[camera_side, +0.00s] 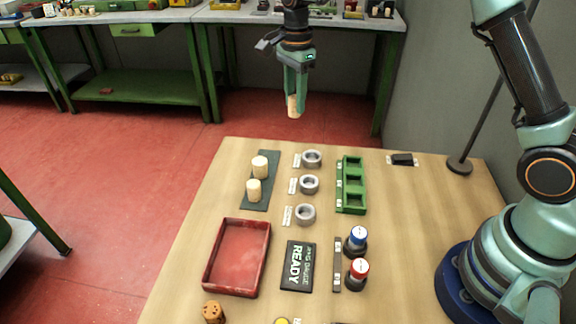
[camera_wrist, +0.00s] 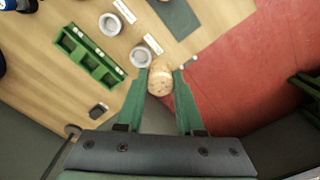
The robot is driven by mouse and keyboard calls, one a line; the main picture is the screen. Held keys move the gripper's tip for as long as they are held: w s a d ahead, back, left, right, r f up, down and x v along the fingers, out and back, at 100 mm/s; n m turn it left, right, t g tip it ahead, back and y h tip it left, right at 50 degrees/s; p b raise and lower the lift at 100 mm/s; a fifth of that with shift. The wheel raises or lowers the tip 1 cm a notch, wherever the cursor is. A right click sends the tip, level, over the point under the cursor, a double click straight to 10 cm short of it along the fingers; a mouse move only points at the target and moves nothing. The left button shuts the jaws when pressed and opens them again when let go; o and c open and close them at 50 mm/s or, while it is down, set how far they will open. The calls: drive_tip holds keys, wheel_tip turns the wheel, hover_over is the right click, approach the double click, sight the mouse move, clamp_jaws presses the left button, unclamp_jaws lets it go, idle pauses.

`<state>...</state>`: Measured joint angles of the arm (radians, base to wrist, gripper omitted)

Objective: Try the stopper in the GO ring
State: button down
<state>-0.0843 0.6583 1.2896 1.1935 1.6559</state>
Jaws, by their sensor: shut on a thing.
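My gripper (camera_side: 294,98) is shut on a pale cork stopper (camera_side: 293,106), held high in the air near the far edge of the table. In the wrist view the stopper (camera_wrist: 160,80) sits between the green fingertips. Three grey rings stand in a column on the table: a far ring (camera_side: 312,158), a middle ring (camera_side: 309,184) and a near ring (camera_side: 305,214). Each has a small label beside it, too small to read, so I cannot tell which is the GO ring. Two more pale stoppers, one far (camera_side: 260,167) and one near (camera_side: 254,190), stand on a dark mat (camera_side: 270,172).
A green tray with compartments (camera_side: 351,185) lies right of the rings. A red tray (camera_side: 237,257) and a dark display reading READY (camera_side: 298,266) are nearer. Blue (camera_side: 356,240) and red (camera_side: 357,273) buttons stand beside them. A brown cork (camera_side: 213,311) is at the front.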

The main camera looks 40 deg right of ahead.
drive_tip(key=shift+s+d+f, duration=0.45)
drive_tip(key=shift+s+f, duration=0.25)
drive_tip(key=shift+f, duration=0.95)
drive_tip(key=shift+s+d+f, duration=0.4)
drive_tip(key=shift+s+f, duration=0.3)
drive_tip(key=shift+f, duration=1)
drive_tip(key=shift+s+d+f, duration=0.45)
drive_tip(key=shift+s+f, duration=0.25)
drive_tip(key=shift+f, duration=0.95)
drive_tip(key=shift+f, duration=0.55)
drive_tip(key=shift+c, duration=2.3)
unclamp_jaws()
wheel_tip(320, 180, up, 12)
